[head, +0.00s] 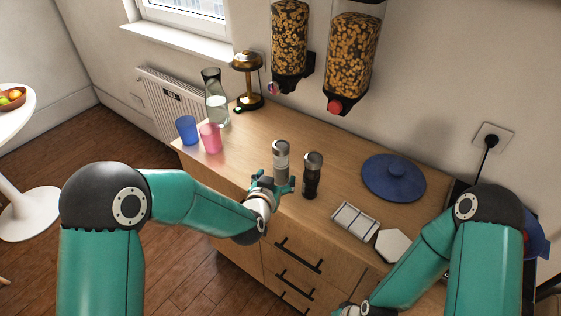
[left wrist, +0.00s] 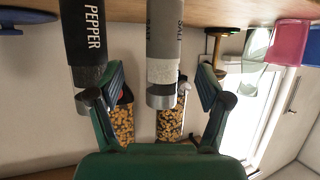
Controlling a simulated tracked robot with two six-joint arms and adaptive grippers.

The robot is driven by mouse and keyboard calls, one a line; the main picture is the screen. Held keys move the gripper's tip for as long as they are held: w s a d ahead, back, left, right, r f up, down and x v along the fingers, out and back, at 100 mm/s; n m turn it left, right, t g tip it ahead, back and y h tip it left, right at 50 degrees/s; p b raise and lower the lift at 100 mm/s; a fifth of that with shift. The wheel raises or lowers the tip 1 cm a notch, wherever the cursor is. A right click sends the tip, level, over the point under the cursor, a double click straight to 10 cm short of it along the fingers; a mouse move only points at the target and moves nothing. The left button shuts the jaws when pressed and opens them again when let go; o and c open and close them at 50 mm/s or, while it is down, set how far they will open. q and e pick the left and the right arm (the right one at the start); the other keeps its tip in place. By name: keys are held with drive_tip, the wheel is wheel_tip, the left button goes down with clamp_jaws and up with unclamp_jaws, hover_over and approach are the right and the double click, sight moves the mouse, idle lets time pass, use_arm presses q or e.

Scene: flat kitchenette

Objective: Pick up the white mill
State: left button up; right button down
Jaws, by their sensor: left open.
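The white mill (head: 281,158) stands upright on the wooden counter, pale grey-white with a metal cap. In the left wrist view, which is upside down, the white mill (left wrist: 164,38) reads SALT and lies between the spread fingers. My left gripper (head: 271,185) is open at the near side of the mill and hides its lower part in the head view. In the wrist view, the fingers of the left gripper (left wrist: 162,88) show gaps on both sides of the mill, with no grip on it. My right gripper is out of view.
A dark pepper mill (head: 312,176) stands close to the right of the white mill. Blue (head: 187,130) and pink (head: 210,138) cups, a carafe (head: 215,98) and a brass lamp (head: 247,78) stand left. A blue lid (head: 393,177) and a striped cloth (head: 355,221) lie right.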

sight(278, 170)
use_arm(q)
drive_tip(key=x, duration=0.2)
drive_tip(key=shift+w+f, duration=0.2)
drive_tip(key=shift+w, duration=0.1)
drive_tip(key=shift+w+d+f+p, duration=0.1)
drive_tip(key=shift+w+p, duration=0.3)
drive_tip(key=shift+p, duration=0.1)
drive_tip(key=p+x, duration=0.1)
drive_tip(key=x, duration=0.2)
drive_tip(key=shift+w+f, duration=0.2)
drive_tip(key=shift+w+f+p, duration=0.25)
drive_tip(key=shift+w+p, duration=0.1)
drive_tip(key=shift+w, duration=0.1)
clamp_jaws()
drive_tip(key=shift+r, duration=0.15)
